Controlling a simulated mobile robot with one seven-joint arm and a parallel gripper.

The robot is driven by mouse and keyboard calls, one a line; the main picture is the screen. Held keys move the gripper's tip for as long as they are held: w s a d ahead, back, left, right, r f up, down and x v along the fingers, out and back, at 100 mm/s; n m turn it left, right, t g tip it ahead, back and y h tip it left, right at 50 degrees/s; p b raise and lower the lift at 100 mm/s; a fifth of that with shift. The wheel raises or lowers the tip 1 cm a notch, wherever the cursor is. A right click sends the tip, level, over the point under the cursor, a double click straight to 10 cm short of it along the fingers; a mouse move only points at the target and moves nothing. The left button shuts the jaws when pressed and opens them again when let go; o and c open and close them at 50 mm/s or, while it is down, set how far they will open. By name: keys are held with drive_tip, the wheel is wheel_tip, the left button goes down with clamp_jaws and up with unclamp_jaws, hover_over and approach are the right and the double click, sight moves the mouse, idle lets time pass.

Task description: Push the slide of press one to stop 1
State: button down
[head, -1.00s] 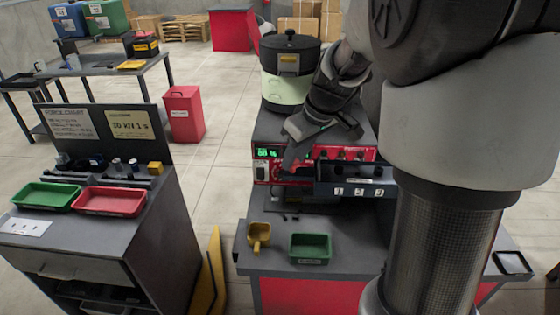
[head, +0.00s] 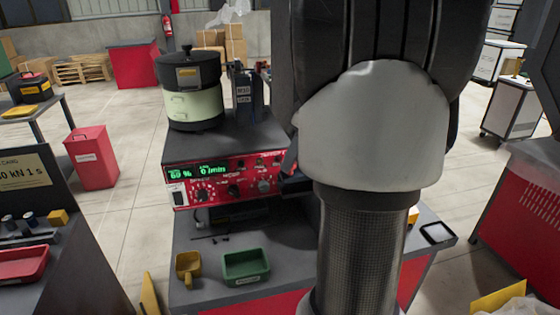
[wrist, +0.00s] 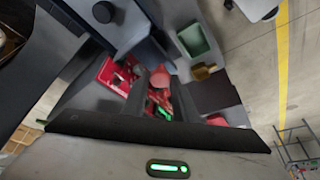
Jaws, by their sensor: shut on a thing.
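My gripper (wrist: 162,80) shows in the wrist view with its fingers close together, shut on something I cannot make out. A reddish shape is at the fingertips. In the head view my own arm hides the gripper and whatever is in front of it. The red control panel (head: 225,180) of the bowl feeder is left of my arm, with green digits lit. In the wrist view a dark plate with a round black knob (wrist: 103,12) is at the upper left. I cannot tell whether it belongs to press one. The slide and stop 1 cannot be made out now.
The feeder bowl (head: 193,98) stands on the machine. A yellow scoop (head: 188,267) and green tray (head: 246,266) lie on the bench front. A dark flat pad (head: 438,233) is at the bench's right corner. A red bin (head: 91,158) stands on the floor left.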

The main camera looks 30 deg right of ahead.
idle(0.4)
drive_tip(key=c, duration=1.4)
unclamp_jaws()
drive_tip(key=shift+c, duration=0.2)
drive_tip(key=v, duration=0.7)
drive_tip(key=shift+r, duration=0.25)
drive_tip(key=shift+s+d+p, duration=0.1)
drive_tip(key=shift+p, duration=0.2)
